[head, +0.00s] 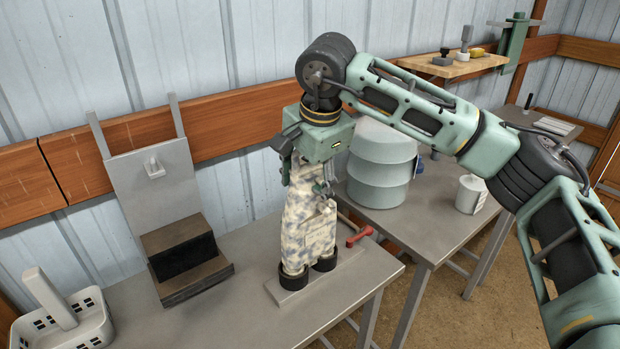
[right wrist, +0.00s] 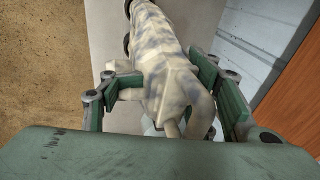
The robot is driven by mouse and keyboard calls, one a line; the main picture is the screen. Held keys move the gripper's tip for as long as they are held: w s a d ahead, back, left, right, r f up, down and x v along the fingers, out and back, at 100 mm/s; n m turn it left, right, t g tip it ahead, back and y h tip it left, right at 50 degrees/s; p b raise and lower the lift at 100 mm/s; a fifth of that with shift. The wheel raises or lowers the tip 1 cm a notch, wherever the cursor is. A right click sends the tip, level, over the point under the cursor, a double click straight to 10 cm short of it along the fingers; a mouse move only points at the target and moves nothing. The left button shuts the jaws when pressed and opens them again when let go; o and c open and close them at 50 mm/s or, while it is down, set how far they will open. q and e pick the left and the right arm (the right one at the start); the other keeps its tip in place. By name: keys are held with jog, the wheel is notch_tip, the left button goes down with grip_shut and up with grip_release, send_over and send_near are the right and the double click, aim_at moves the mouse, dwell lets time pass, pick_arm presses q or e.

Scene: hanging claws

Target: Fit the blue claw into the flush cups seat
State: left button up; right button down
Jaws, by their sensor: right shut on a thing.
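The claw (head: 308,222) is a tall, cream piece with blue-grey mottling, roughly upright. My right gripper (head: 308,184) is shut on its upper part from above. In the right wrist view the claw (right wrist: 168,62) lies between the two green fingers of the gripper (right wrist: 178,92). The seat is a flat grey plate (head: 345,262) on the table with two short black cups (head: 294,278). The claw's lower ends meet the cups; how deep they sit inside cannot be told. The cups show only as dark edges in the wrist view. My left gripper is not in view.
A grey back panel (head: 150,190) with a dark step block stands left of the seat. A white basket (head: 65,325) is at the far left. A red-headed tool (head: 359,236) lies behind the plate. A ribbed grey-green barrel (head: 381,165) and white can (head: 470,194) stand right.

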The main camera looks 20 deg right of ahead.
jog(key=shift+f, duration=0.25)
jog(key=shift+f+b, duration=0.65)
jog(key=shift+f, duration=0.05)
jog(key=c, duration=1.2)
grip_release()
jog(key=shift+r, duration=0.1)
jog(key=o, duration=0.6)
